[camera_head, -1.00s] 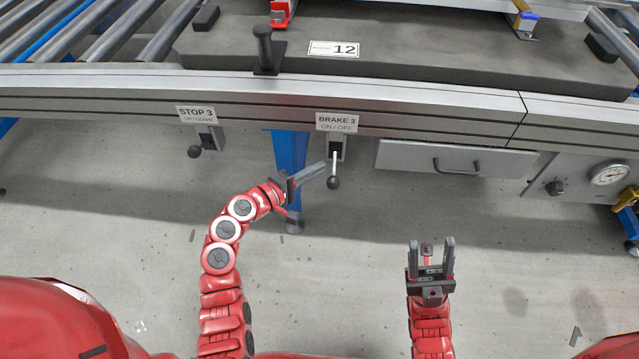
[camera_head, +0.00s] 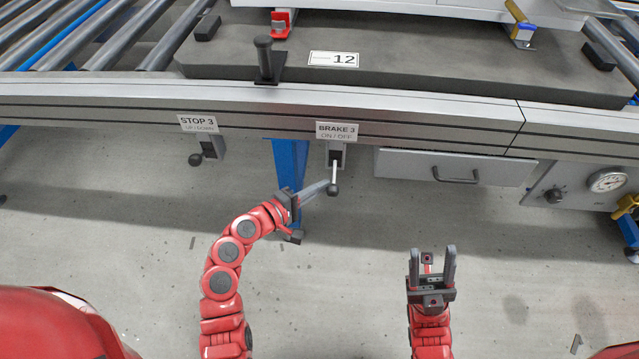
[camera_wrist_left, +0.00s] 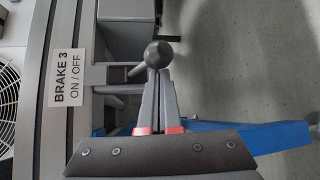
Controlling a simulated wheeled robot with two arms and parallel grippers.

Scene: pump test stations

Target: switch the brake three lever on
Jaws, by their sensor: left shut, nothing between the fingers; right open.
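The brake three lever (camera_head: 334,175) hangs from its mount under the label "BRAKE 3 ON / OFF" (camera_head: 337,131). It has a pale rod and a dark ball knob, which points downward in the head view. My left gripper (camera_head: 325,187) is shut and empty, with its fingertips right at the knob, just left of it. In the left wrist view, the ball knob (camera_wrist_left: 158,54) sits at the tips of the shut fingers (camera_wrist_left: 160,85); I cannot tell whether they touch. My right gripper (camera_head: 432,254) is open and empty, low and away from the rail.
The "STOP 3" lever (camera_head: 196,159) hangs to the left under the same rail (camera_head: 265,115). A grey drawer (camera_head: 450,167) is right of the brake lever, and a gauge panel (camera_head: 575,185) is further right. A blue leg (camera_head: 289,162) stands behind my left gripper.

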